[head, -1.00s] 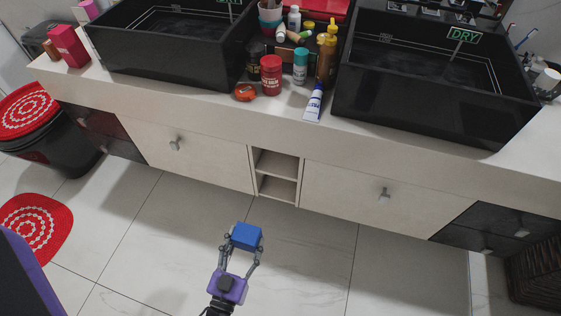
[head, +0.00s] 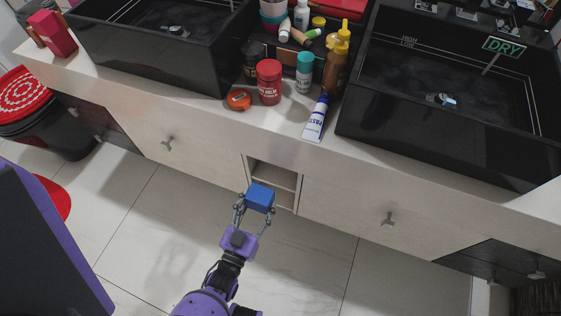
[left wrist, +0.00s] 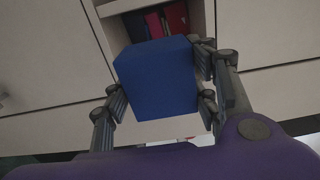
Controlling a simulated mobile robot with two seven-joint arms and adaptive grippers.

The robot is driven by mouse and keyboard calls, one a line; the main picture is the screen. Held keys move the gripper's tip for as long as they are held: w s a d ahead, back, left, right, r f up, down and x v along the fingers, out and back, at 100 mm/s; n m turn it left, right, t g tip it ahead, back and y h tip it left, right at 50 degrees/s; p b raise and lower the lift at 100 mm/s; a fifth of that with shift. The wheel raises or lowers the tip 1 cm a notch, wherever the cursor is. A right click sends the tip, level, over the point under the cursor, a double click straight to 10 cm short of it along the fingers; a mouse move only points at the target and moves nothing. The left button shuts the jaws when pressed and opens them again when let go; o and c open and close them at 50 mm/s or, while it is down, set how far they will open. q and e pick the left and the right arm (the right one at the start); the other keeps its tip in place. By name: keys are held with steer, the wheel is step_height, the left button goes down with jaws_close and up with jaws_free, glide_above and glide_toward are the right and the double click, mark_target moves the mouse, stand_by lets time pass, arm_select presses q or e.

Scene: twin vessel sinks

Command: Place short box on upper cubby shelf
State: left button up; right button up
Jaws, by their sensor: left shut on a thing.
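A blue short box (head: 260,198) is held between the fingers of my left gripper (head: 257,208), in front of the cubby. In the left wrist view the blue box (left wrist: 157,78) fills the middle, with my left gripper's fingers (left wrist: 160,95) shut on its sides. The cubby (head: 272,175) is an open two-level niche in the vanity front, between two pale drawers. The box hides part of its lower opening in the head view. In the left wrist view the cubby (left wrist: 113,8) shows behind the box, with red and dark items inside. My right gripper is not in view.
The pale counter (head: 190,103) overhangs the cubby. A red jar (head: 269,82), a teal-capped bottle (head: 304,72), a white and blue tube (head: 315,119) and an orange item (head: 239,99) stand near its edge. Drawer knobs (head: 388,220) stick out. The tiled floor (head: 320,270) is clear.

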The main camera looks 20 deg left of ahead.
arm_select(q)
steer(key=w, duration=0.8)
glide_above(278, 172)
steer(key=shift+s+b, duration=0.3)
steer(key=shift+s, duration=0.15)
steer(key=shift+w, duration=0.5)
step_height(278, 172, down, 3)
steer(key=shift+r+b, duration=0.1)
steer(key=shift+b, duration=0.6)
steer(key=shift+f, duration=0.35)
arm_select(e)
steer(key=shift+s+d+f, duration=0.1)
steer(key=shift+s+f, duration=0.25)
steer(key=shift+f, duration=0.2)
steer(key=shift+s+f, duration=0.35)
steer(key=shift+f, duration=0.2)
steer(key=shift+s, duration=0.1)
